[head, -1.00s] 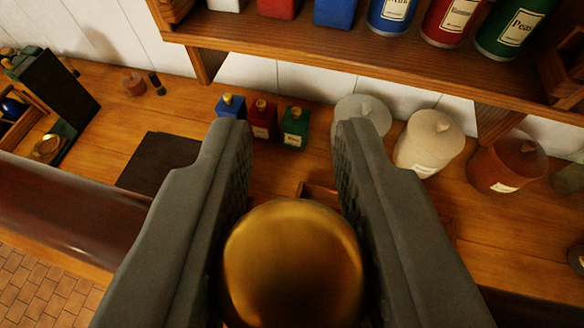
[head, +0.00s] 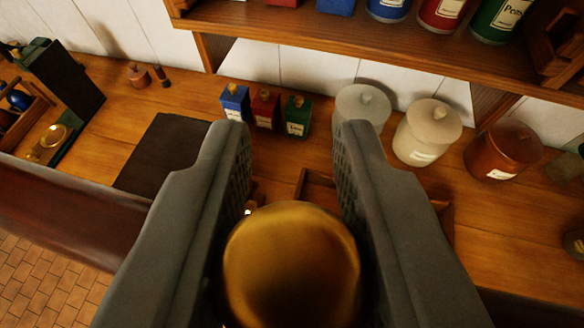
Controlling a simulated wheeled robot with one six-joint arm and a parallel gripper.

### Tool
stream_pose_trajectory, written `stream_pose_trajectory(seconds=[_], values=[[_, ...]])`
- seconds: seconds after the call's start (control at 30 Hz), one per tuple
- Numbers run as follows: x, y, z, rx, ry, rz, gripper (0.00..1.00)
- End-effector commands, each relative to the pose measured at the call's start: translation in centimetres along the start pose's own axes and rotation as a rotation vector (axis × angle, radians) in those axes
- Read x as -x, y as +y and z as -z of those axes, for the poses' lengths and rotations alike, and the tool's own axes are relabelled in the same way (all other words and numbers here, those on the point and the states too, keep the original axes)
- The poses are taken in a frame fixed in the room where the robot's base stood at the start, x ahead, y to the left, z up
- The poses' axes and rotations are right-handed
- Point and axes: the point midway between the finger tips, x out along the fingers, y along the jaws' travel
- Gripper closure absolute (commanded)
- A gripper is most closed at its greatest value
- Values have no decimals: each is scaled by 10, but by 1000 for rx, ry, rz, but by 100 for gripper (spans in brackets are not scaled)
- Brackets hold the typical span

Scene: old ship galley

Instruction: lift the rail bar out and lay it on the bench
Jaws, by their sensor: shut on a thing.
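My gripper (head: 293,135) is shut on a rounded brass piece (head: 291,262), which sits low between the two grey jaws. It looks like the end of the rail bar, seen nearly end on; the rest of it is hidden by the jaws and the frame edge. The wooden bench (head: 190,98) runs across the view behind and below the gripper. I cannot tell how far the brass piece is from the bench.
A dark board (head: 160,155) lies on the bench at left. Blue, red and green tins (head: 265,109) and several lidded canisters (head: 428,132) stand along the wall. A shallow wooden tray (head: 316,187) lies beyond the jaws. A shelf (head: 370,38) overhangs the back.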

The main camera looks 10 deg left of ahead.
Motion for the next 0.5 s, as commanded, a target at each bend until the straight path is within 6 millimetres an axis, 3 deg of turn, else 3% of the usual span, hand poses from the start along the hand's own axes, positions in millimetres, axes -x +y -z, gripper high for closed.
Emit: stream_pose_trajectory(seconds=[0.5], values=[[32, -8, -10, -1, 2, 1, 98]])
